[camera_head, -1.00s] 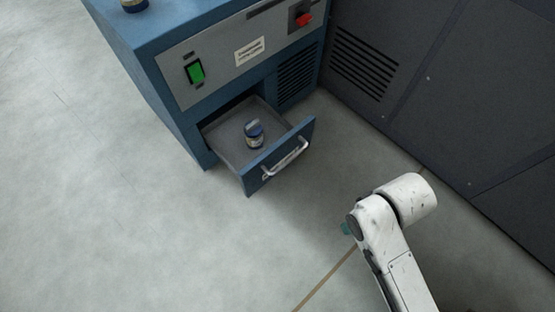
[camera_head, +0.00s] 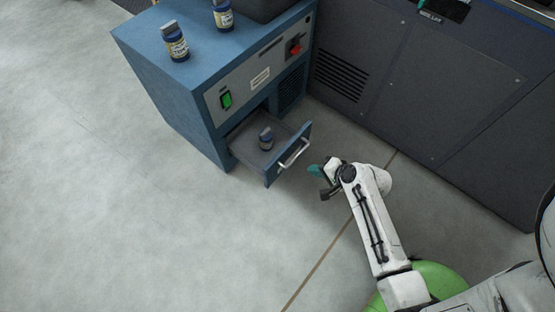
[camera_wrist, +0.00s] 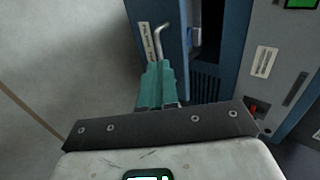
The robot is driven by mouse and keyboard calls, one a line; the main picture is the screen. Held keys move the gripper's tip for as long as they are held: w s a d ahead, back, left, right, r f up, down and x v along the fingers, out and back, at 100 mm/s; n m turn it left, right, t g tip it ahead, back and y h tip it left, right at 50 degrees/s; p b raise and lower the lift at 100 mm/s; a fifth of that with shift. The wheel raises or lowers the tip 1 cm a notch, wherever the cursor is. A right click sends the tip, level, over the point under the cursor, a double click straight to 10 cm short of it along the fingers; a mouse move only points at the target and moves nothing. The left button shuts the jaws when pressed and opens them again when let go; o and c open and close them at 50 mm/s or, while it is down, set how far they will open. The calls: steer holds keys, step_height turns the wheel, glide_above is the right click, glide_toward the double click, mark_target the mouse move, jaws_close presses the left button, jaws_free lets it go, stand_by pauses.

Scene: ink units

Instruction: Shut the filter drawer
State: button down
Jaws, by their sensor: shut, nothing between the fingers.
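The filter drawer (camera_head: 246,147) is pulled out of the blue cabinet (camera_head: 185,85), low on its front. Its blue front panel (camera_head: 272,175) carries a silver bar handle (camera_head: 294,153). A small dark blue bottle (camera_head: 266,139) stands in the drawer. My gripper (camera_head: 316,171) has teal fingers and is shut and empty, just to the right of the drawer front in the head view. In the wrist view the shut fingers (camera_wrist: 156,82) point at the drawer front (camera_wrist: 160,30), overlapping it near the handle (camera_wrist: 158,42). I cannot tell whether they touch.
A dark grey machine (camera_head: 430,80) stands to the right. The floor (camera_head: 130,220) in front and left is clear.

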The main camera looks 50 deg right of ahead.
mark_target(280, 158)
steer(key=b+x, duration=0.4)
steer(key=x, duration=0.6)
steer(key=shift+w+f+b, duration=0.15)
steer(key=shift+f+b, duration=0.1)
steer(key=shift+b, duration=0.05)
steer(key=shift+w+r+b, duration=0.15)
steer(key=shift+w+b, duration=0.05)
steer(key=shift+w, duration=0.75)
steer(key=shift+w+r+b, duration=0.1)
steer(key=shift+w+b, duration=0.05)
steer(key=shift+w, duration=0.8)
steer(key=shift+w, duration=0.1)
steer(key=shift+w+a, duration=0.1)
steer(key=shift+w, duration=0.2)
steer(key=w+b, duration=0.5)
steer(key=w, duration=1.5)
steer(key=shift+a+r, duration=0.15)
steer(key=shift+a, duration=0.2)
steer(key=shift+r, duration=0.1)
